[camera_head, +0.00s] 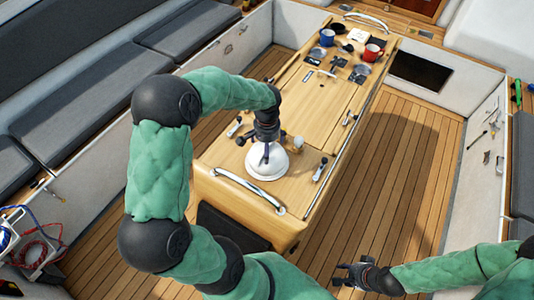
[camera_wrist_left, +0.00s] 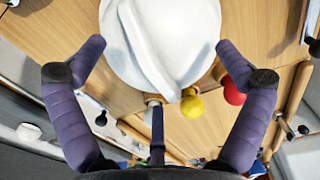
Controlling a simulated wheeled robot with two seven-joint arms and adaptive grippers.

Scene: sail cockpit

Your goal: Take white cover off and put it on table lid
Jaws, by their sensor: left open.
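My left gripper (camera_head: 267,152) is at the top of the cover, pointing down. In the left wrist view my left gripper (camera_wrist_left: 160,46) has its fingers spread wide, one on each side of the ridge. Whether they touch the cover is unclear. My right gripper (camera_head: 343,276) is open and empty, low over the deck, right of the table.
A blue mug (camera_head: 327,38), a red mug (camera_head: 372,53) and small dark items stand at the table's far end. The middle of the lid is clear. Metal handrails (camera_head: 248,188) edge the table. Yellow and red knobs (camera_wrist_left: 191,103) show beside the cover. Grey benches (camera_head: 90,92) line the left.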

